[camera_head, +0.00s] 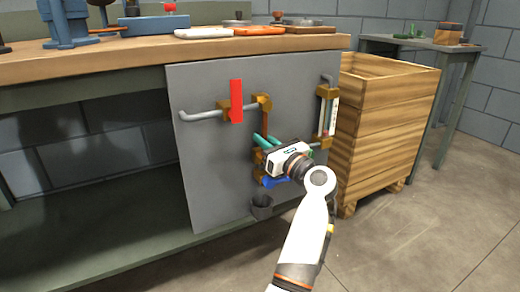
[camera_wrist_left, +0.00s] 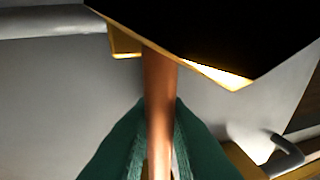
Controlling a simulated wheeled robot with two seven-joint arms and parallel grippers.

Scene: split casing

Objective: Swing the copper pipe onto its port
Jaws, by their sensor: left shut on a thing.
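The copper pipe (camera_head: 265,122) shows as a short upright brown length under a brass fitting (camera_head: 262,103) on the grey panel. In the left wrist view the copper pipe (camera_wrist_left: 160,85) runs down the middle between two green fingers. My left gripper (camera_head: 262,140) is shut on it, with a finger on each side. A lower brass fitting (camera_head: 259,156) sits beside the gripper, partly covered by my wrist. The pipe's lower end is hidden, so I cannot tell whether it meets a port. My right gripper is in neither view.
The grey panel (camera_head: 215,160) hangs from the workbench (camera_head: 130,58). A red handle (camera_head: 236,101) and grey pipe are left of the copper pipe. A white gauge (camera_head: 331,115) is to the right. A small dark cup (camera_head: 262,206) is below. A wooden crate (camera_head: 385,125) stands at right.

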